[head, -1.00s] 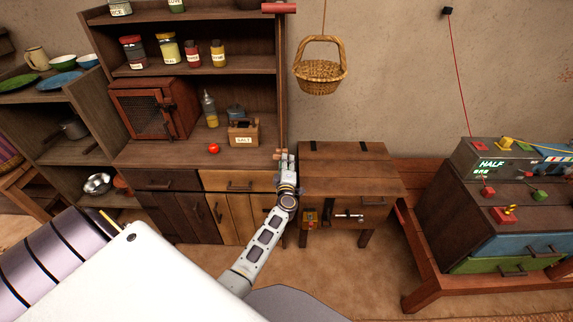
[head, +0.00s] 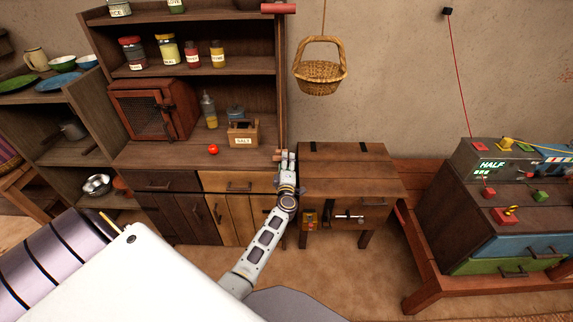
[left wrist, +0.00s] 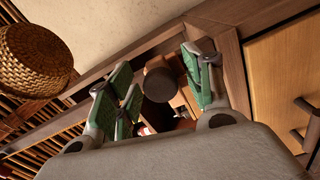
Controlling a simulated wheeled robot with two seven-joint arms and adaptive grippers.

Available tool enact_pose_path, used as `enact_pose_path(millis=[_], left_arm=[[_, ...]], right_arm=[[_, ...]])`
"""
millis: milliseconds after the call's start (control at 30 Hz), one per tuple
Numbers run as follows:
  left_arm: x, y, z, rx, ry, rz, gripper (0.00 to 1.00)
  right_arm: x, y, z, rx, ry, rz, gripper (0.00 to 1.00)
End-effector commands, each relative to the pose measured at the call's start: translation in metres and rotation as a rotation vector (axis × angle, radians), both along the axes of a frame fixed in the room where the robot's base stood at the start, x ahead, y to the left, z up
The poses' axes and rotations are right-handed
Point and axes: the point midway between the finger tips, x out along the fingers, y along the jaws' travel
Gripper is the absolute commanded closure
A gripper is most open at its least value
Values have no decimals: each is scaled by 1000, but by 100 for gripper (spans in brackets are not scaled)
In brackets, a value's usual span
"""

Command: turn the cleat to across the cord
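My left gripper (head: 288,160) is at the right edge of the wooden dresser, its fingers pointing away from me. A small brown piece (head: 277,158), perhaps the cleat, shows just left of the fingertips and is partly hidden by them. In the left wrist view the green-padded fingers (left wrist: 165,88) are apart. A dark, round-ended wooden piece (left wrist: 160,84) shows in the gap between them. I cannot tell whether it touches a finger, or which way the cleat lies. The cord at the cleat cannot be made out. My right gripper is not in view.
A wicker basket (head: 320,77) hangs by a cord right of the dresser (head: 200,84). A low wooden cabinet (head: 350,178) stands right of my gripper. A salt box (head: 243,139) and a tomato (head: 213,149) stand on the dresser top.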

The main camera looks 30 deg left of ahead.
Motion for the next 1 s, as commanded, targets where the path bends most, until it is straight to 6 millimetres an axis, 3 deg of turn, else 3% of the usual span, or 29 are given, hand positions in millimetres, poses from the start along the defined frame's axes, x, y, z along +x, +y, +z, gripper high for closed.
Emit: enact_pose_path(millis=[467,1000], left_arm=[[-9,-6,-2,-2,3,0,49],[-52,-32,-2,0,2,-1,49]], right_arm=[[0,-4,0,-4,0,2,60],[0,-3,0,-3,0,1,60]])
